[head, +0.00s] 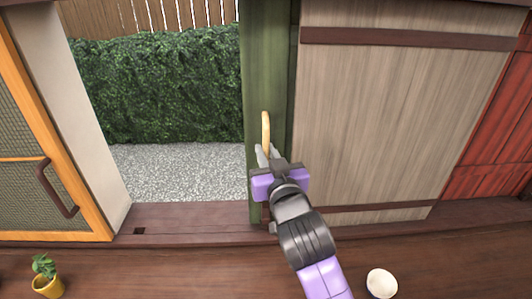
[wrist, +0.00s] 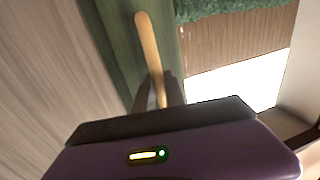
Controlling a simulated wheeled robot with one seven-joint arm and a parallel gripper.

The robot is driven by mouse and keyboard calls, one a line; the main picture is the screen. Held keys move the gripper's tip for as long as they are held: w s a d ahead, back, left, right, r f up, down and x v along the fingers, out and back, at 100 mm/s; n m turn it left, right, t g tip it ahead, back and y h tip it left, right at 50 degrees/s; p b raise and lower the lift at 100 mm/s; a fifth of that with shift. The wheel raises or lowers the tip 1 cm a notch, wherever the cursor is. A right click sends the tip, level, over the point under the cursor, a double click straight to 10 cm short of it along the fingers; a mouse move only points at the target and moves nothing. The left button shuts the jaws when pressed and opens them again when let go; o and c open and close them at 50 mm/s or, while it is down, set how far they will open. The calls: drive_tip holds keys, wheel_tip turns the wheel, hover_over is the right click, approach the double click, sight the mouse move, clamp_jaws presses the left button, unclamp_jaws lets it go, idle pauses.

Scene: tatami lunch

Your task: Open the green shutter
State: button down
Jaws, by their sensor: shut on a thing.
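The green shutter (head: 267,60) shows as a narrow upright panel between the opening on the left and a wooden panel on the right. It also shows in the wrist view (wrist: 118,40). A pale yellow upright handle (head: 266,125) is on the shutter's face. My gripper (head: 264,155) is at the handle's lower part and shut on it. In the wrist view the handle (wrist: 148,48) rises from between the fingers (wrist: 166,92). The fingers hide its lower end.
A gap left of the shutter shows gravel (head: 185,172) and a hedge (head: 155,85). A wood-grained panel (head: 375,120) stands right. An orange-framed mesh door (head: 30,160) stands left. A potted plant (head: 46,278) and a white round object (head: 381,283) are in front.

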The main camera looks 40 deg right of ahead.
drive_tip(key=c, duration=1.4)
unclamp_jaws()
drive_tip(key=b+v, duration=0.1)
drive_tip(key=v, duration=0.5)
drive_tip(key=shift+s+a+f+b, duration=0.15)
drive_tip(key=shift+s+b, duration=0.1)
drive_tip(key=shift+b, duration=0.15)
drive_tip(key=shift+s+a, duration=0.2)
drive_tip(key=shift+s, duration=0.4)
